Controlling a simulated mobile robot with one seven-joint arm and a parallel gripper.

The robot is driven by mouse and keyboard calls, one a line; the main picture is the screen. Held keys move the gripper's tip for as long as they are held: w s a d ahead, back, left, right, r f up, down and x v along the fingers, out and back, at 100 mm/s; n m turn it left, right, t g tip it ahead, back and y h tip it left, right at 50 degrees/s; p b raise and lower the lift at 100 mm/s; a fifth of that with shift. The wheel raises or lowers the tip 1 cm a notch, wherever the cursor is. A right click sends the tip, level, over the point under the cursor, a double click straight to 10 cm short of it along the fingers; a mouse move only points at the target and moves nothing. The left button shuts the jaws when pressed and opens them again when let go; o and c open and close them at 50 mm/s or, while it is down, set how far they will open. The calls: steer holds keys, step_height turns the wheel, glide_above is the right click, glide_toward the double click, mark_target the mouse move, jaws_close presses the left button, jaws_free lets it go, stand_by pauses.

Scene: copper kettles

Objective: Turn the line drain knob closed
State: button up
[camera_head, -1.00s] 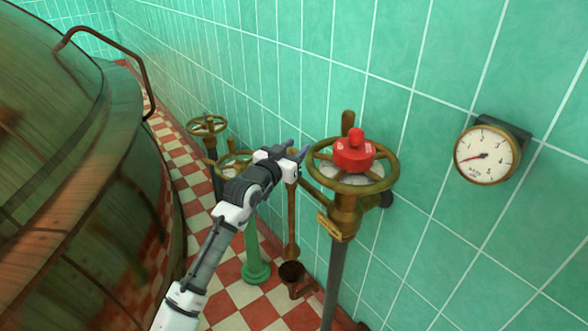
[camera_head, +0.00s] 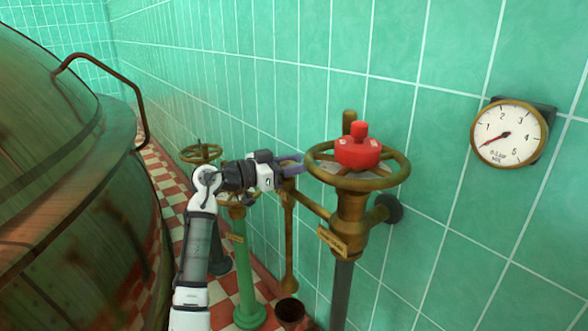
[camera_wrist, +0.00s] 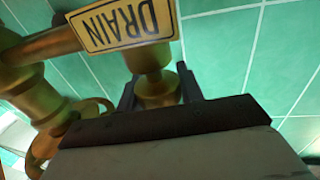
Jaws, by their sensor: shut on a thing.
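The line drain knob (camera_wrist: 157,88) is a brass, rounded piece below a yellow DRAIN plate (camera_wrist: 118,22), which reads upside down in the wrist view. My gripper (camera_wrist: 158,82) has one dark finger on each side of this brass piece and is shut on it. In the head view my gripper (camera_head: 291,164) reaches in from the left to the brass drain fitting beside the large valve. The fingers and my wrist hide most of the knob there, so I cannot tell how far it is turned.
A brass handwheel (camera_head: 392,180) with a red lock box (camera_head: 357,148) stands just right of my gripper. A green valve post (camera_head: 245,280) stands at left. A gauge (camera_head: 507,134) is on the tiled wall.

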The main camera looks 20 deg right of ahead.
steer(key=m+g, duration=0.1)
steer(key=g, duration=0.1)
steer(key=m+g+p, duration=0.1)
steer(key=g, duration=0.1)
steer(key=m+g, duration=0.1)
steer(key=g, duration=0.1)
steer(key=shift+s+d+r+m+p, duration=0.2)
steer(key=shift+s+m+p, duration=0.1)
steer(key=shift+p, duration=0.1)
steer(key=shift+s+a+f+m+g+y+p, duration=0.1)
steer(key=shift+m+g+y+p, duration=0.25)
steer(key=shift+m+g, duration=0.55)
steer(key=shift+s+a+f+m+g+y+p, duration=0.15)
steer(key=shift+m+g+p, duration=0.35)
steer(key=shift+g, duration=0.7)
steer(key=shift+m+g, duration=0.3)
steer(key=o, duration=1)
